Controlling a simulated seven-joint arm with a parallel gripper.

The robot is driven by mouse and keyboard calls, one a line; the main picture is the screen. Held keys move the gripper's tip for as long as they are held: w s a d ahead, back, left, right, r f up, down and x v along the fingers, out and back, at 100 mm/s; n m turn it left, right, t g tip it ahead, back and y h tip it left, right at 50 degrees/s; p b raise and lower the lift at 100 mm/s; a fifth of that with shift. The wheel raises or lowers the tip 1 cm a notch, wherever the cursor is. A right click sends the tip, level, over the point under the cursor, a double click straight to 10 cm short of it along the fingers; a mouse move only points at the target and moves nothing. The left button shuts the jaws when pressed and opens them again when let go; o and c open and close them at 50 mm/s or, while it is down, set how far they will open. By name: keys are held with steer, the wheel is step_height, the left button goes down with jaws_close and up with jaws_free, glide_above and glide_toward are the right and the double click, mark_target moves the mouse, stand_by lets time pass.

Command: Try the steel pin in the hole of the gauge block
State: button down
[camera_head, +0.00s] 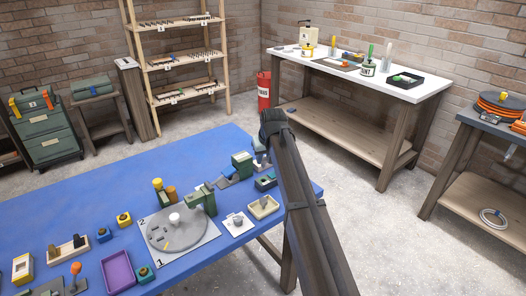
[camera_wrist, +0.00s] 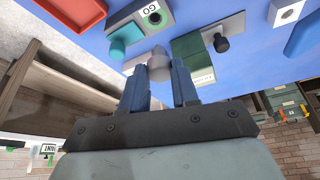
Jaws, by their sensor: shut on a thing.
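My gripper (camera_wrist: 159,82) is shut on a short grey metal piece (camera_wrist: 158,66), which looks like the steel pin. Its lower end is close to a light grey piece (camera_wrist: 136,62) on the blue table; I cannot tell if they touch. The gauge block (camera_wrist: 150,18), grey with a white face marked GO and a dark round hole, lies just beyond the pin in the wrist view, apart from it. A teal piece (camera_wrist: 125,38) sits at the block's end. In the head view my gripper (camera_head: 262,152) is at the table's right end, partly hidden by my arm.
A green block (camera_wrist: 195,55) with a dark knob (camera_wrist: 221,42) stands close beside my gripper. A cream tray (camera_head: 263,208) is near the table's edge. The blue table's (camera_head: 120,185) far left is clear.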

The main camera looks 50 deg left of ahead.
steer(key=shift+f, duration=0.15)
steer(key=shift+f, duration=2.55)
steer(key=shift+f, duration=1)
stand_by(0.6)
steer(key=c, duration=0.8)
jaws_free()
steer(key=shift+r, duration=0.1)
steer(key=v, duration=1.3)
steer(key=shift+d+r, duration=0.2)
steer(key=shift+r, duration=0.1)
steer(key=shift+a, duration=0.1)
